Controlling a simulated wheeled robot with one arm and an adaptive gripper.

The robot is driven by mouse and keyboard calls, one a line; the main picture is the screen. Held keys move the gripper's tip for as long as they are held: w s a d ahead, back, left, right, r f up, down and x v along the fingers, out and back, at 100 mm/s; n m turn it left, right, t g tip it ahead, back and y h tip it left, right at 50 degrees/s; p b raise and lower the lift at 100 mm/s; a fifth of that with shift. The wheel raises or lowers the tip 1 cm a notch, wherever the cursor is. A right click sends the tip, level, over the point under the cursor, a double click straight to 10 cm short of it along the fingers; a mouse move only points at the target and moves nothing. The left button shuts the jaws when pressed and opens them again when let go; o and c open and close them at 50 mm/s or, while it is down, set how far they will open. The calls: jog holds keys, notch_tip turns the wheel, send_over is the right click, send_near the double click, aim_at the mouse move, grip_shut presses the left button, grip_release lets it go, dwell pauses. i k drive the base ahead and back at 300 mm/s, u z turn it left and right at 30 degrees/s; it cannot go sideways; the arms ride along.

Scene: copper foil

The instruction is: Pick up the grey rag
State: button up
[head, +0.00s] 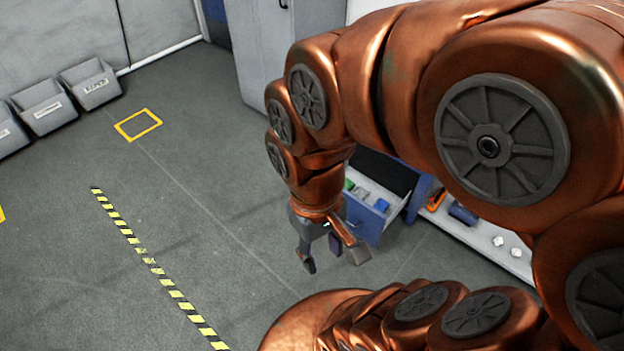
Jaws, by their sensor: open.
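My gripper (333,258) hangs fingers down in the middle of the head view, with its fingers spread and nothing seen between them. It is in front of and left of an open blue drawer (364,222). Inside the drawer lie a small green thing, a pale grey thing (362,194) and a blue thing (381,205). The pale grey thing may be the grey rag, but it is too small to tell. My arm hides part of the drawer.
A low shelf right of the drawer holds a dark blue roll-like thing (463,213), an orange thing (436,199) and small white pieces. Grey bins (90,82) line the wall at the far left. A grey cabinet stands behind. The floor at left is clear.

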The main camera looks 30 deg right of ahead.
aim_at(361, 192)
jog(key=i, duration=1.3)
jog(key=z, duration=0.95)
jog(key=i, duration=0.55)
jog(key=z, duration=0.3)
